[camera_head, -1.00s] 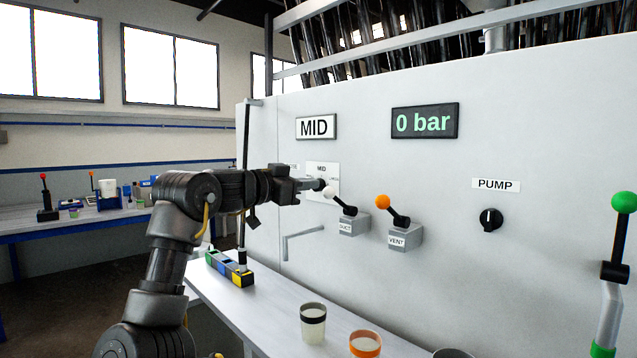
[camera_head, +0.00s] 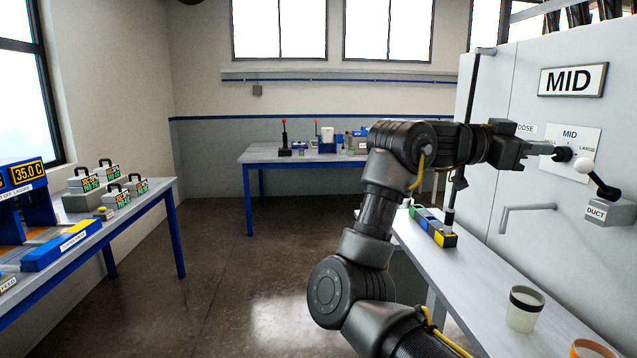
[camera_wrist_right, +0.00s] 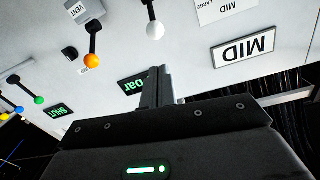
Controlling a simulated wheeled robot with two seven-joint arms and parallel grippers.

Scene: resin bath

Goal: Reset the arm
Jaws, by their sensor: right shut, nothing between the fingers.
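My right arm crosses the head view, and its gripper (camera_head: 545,149) points right at the dose panel (camera_head: 580,140) on the pale cabinet. The panel reads MID, and its dark round knob (camera_head: 563,154) shows just beyond the fingertips; I cannot tell whether they touch. The fingers are shut and empty, and they also show shut in the right wrist view (camera_wrist_right: 160,75). The DUCT lever (camera_head: 584,166) with a white ball is just right of the knob. That white ball also shows in the wrist view (camera_wrist_right: 155,30), near the orange VENT ball (camera_wrist_right: 92,60). My left gripper is out of view.
A bar handle (camera_head: 527,209) sticks out of the cabinet. A side table (camera_head: 120,218) stands left; open floor lies between.

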